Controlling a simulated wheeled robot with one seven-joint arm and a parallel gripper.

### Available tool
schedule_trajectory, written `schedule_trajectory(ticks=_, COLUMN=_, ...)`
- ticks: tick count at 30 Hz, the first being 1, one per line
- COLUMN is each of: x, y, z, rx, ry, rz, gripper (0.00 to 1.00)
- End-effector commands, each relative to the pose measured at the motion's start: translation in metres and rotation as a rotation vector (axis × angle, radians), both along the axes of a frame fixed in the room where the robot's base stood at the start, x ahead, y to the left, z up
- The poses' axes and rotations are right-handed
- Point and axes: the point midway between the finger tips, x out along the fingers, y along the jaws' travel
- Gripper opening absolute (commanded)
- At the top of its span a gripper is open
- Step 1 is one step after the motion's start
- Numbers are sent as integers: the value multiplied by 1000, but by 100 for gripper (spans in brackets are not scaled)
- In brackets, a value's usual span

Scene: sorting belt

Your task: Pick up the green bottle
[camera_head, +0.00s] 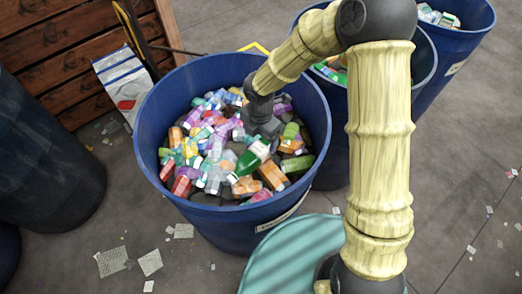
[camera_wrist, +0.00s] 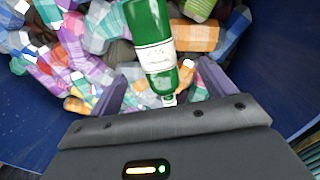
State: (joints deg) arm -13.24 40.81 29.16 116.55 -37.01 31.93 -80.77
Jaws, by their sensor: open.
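The green bottle (camera_head: 254,157) with a white label lies on top of a heap of mixed containers inside a large blue bin (camera_head: 148,150). In the wrist view the bottle (camera_wrist: 146,25) shows at top centre, its neck pointing down toward my gripper (camera_wrist: 154,88). My gripper is open, with one purple finger on each side of the bottle's neck end. I cannot tell whether either finger touches it. In the head view my gripper (camera_head: 262,128) reaches down into the bin just above the bottle, and its fingers are mostly hidden.
Colourful boxes and bottles crowd around the green bottle. The bin's blue wall (camera_wrist: 270,55) stands close on the right in the wrist view. More blue bins (camera_head: 462,45) stand behind at the right. A dark barrel (camera_head: 45,165) is at the left, and paper scraps (camera_head: 150,262) litter the floor.

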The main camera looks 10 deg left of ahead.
Motion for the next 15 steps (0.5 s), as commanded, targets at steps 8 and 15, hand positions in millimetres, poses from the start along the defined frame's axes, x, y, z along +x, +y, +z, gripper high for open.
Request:
schedule_trajectory(ticks=8, x=0, y=0, z=-41, rx=0, ry=1, rz=2, gripper=82)
schedule_trajectory(ticks=15, x=0, y=0, z=-43, rx=1, ry=-1, rz=0, gripper=82)
